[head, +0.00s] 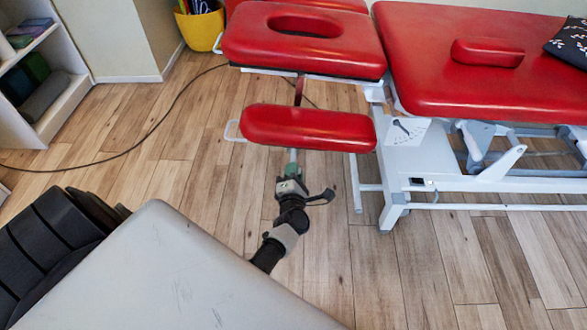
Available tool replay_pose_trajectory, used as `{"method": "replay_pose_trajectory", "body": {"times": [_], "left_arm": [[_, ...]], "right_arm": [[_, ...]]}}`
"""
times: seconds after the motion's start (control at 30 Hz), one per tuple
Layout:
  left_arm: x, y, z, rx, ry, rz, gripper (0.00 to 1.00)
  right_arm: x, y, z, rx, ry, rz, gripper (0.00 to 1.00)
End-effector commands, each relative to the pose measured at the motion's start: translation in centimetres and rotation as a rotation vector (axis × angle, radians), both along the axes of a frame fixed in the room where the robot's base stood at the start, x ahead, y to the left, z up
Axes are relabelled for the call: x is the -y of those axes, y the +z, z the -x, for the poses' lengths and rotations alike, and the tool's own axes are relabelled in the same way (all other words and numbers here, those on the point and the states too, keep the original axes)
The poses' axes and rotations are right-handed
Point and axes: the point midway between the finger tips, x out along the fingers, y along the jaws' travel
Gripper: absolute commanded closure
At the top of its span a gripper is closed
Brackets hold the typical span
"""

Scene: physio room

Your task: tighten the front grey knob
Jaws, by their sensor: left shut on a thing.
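My left gripper (292,178) is just below the front red armrest (308,128) of the treatment table. It is shut at the end of a short grey-green piece under the pad. The front grey knob is largely hidden by the gripper's jaws, so its shape and how tight it is cannot be told. The armrest pad looks about level, in front of the red headrest (345,62) with its oval face hole. My right gripper is not in view.
The table's white frame (395,195) and red main top (460,85) stand to the right. A black cable (150,135) crosses the wooden floor. A yellow bucket (202,28) and a white shelf (70,100) stand at back left. Floor right of the gripper is clear.

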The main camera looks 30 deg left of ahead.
Motion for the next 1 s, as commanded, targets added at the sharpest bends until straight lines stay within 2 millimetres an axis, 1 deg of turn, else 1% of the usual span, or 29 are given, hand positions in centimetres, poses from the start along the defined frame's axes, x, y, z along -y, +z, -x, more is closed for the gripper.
{"method": "replay_pose_trajectory", "body": {"times": [0.03,0.1,0.4,0.6,1.0], "left_arm": [[0.1,0.0,0.0,-0.026,-0.001,-0.035,1.00],[0.1,0.0,0.0,-0.062,-0.001,-0.091,1.00],[0.2,-0.2,0.0,-0.193,-0.002,-0.308,1.00],[0.2,-0.3,0.0,-0.256,-0.002,-0.409,1.00],[0.2,-0.5,0.0,-0.310,-0.003,-0.497,1.00]], "right_arm": [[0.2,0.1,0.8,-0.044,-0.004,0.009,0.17],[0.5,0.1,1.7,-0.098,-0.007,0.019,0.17],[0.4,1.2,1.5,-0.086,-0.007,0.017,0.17],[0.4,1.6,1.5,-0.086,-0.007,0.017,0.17],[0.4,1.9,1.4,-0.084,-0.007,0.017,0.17]]}}
